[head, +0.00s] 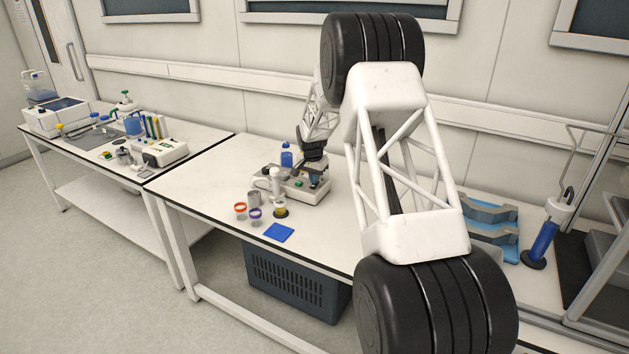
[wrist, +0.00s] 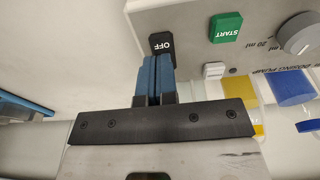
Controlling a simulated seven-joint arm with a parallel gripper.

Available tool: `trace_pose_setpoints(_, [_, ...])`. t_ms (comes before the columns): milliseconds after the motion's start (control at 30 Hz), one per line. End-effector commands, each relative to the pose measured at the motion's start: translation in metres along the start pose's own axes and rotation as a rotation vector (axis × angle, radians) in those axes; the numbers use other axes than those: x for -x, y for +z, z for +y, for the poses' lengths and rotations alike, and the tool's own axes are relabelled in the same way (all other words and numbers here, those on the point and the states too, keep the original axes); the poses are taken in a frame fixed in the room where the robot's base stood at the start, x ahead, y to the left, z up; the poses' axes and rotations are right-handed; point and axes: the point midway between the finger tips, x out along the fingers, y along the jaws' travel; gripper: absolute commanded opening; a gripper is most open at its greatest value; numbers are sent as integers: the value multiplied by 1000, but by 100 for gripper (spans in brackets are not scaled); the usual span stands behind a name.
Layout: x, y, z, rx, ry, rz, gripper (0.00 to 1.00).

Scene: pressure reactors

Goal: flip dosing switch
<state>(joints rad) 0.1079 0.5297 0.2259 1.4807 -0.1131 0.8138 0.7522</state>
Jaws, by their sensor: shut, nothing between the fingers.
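The dosing pump (head: 285,184) is a pale box on the right-hand table. In the wrist view its panel (wrist: 262,55) bears a black switch (wrist: 162,42) lettered OFF, a green START button (wrist: 226,27) and a grey knob (wrist: 299,33). My gripper (wrist: 157,60) is shut and empty, its two blue fingers side by side. Their tips overlap the lower edge of the black switch; I cannot tell whether they touch it. In the head view my gripper (head: 313,152) is over the right end of the pump, and the switch cannot be made out there.
A blue bottle (head: 286,155) stands behind the pump. Small cups (head: 255,214) and a blue square (head: 279,232) lie in front of it. A blue rack (head: 491,216) is on the right. The table's left front is clear.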

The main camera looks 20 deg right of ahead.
Motion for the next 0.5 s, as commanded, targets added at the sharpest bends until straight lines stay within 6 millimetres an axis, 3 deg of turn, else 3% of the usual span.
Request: trace_pose_setpoints(500, [94,1,-4,2,-8,8,0])
